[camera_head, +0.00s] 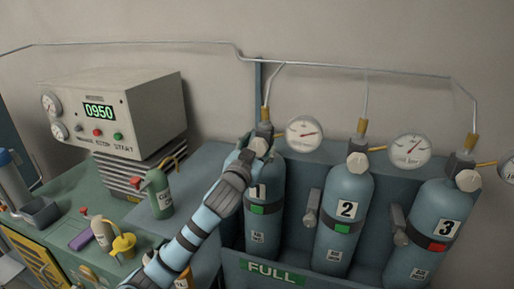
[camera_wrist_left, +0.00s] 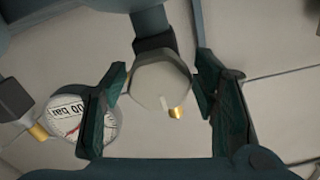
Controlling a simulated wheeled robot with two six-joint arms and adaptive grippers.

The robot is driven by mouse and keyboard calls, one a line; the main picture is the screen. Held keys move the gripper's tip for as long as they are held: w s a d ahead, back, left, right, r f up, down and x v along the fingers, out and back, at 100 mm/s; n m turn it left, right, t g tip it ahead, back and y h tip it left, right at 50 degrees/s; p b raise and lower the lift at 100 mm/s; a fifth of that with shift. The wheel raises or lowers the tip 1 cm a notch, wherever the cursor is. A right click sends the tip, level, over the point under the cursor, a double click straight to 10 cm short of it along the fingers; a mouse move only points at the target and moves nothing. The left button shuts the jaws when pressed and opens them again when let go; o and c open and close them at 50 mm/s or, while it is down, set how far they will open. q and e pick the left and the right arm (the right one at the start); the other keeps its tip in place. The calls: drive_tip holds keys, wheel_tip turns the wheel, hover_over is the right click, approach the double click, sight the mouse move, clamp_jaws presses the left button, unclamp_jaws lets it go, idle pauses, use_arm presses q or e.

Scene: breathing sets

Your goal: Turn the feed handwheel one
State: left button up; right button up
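The pale, faceted handwheel (camera_head: 260,147) sits on the valve at the top of the blue cylinder marked 1 (camera_head: 263,225). My left gripper (camera_head: 254,148) is at this handwheel in the head view. In the left wrist view the handwheel (camera_wrist_left: 161,84) lies between the two dark green fingers of my left gripper (camera_wrist_left: 161,85). The fingers stand on either side of it with a narrow gap at each side, so the gripper looks open around it. My left forearm and gripper hide part of cylinder one. My right gripper is not in view.
Cylinders two (camera_head: 343,215) and three (camera_head: 437,235) stand to the right in the same rack (camera_head: 322,280). A gauge (camera_head: 304,133) is close right of the handwheel. Left are a boxed machine reading 0950 (camera_head: 113,110) and a green bottle (camera_head: 158,195).

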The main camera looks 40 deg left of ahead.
use_arm(q)
drive_tip(key=c, duration=0.7)
drive_tip(key=shift+c, duration=0.2)
drive_tip(key=shift+n, duration=0.4)
drive_tip(key=n, duration=0.2)
drive_tip(key=shift+n, duration=0.3)
drive_tip(key=n, duration=0.4)
drive_tip(key=n+b, duration=0.1)
drive_tip(key=n, duration=0.3)
drive_tip(key=n+b, duration=0.1)
drive_tip(key=n, duration=0.3)
drive_tip(key=shift+n, duration=0.3)
